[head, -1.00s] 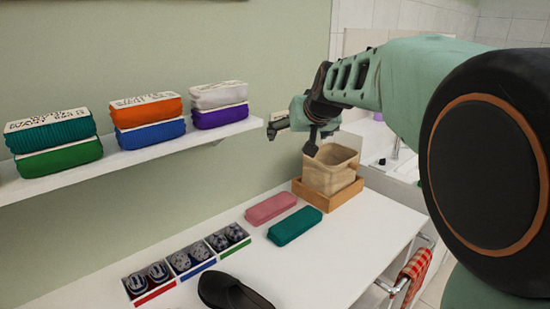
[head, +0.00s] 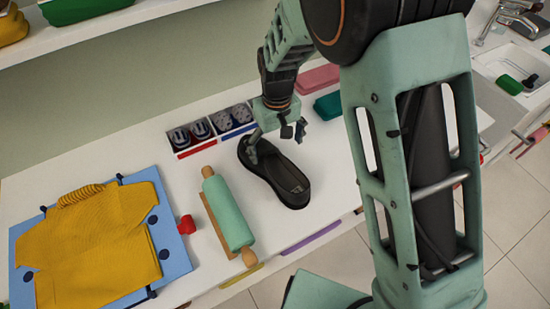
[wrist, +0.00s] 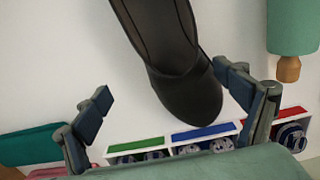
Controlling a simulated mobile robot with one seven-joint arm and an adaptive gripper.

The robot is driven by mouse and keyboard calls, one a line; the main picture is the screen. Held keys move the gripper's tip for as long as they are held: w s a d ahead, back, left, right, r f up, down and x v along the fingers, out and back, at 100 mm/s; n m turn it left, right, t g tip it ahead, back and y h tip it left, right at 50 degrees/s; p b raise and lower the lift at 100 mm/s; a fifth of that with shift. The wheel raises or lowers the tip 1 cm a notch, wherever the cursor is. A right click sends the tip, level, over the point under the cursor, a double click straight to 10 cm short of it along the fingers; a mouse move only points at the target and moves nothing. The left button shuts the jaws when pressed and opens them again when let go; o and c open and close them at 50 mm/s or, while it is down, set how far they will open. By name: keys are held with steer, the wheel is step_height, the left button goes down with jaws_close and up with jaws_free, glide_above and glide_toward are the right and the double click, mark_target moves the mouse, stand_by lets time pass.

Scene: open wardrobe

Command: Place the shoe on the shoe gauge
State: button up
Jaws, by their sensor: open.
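A black slip-on shoe (head: 290,194) lies on the white counter in the head view, its toe toward the wall. My gripper (head: 277,138) is open and empty, with its fingers near the toe. In the wrist view the shoe (wrist: 187,92) shows its toe between the spread fingers of my gripper (wrist: 164,86), closer to the right finger; I cannot tell whether that finger touches it. I cannot make out a shoe gauge in these views.
Boxes of rolled patterned items (head: 190,135) stand behind the shoe. A green roller with wooden ends (head: 228,212) lies left of it. Further left is a blue board (head: 172,240) under a yellow garment (head: 95,245). Pink (head: 318,77) and teal (head: 328,105) cases lie to the right.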

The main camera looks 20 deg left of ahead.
mark_target(276, 162)
steer(key=f, duration=0.4)
steer(key=shift+s+p, duration=0.25)
steer(key=shift+p, duration=0.05)
steer(key=shift+w+f, duration=0.2)
steer(key=shift+f, duration=0.45)
steer(key=shift+r, duration=0.1)
steer(key=shift+c, duration=0.6)
steer(key=shift+s, duration=0.15)
steer(key=c, duration=1.4)
steer(key=shift+r, duration=0.1)
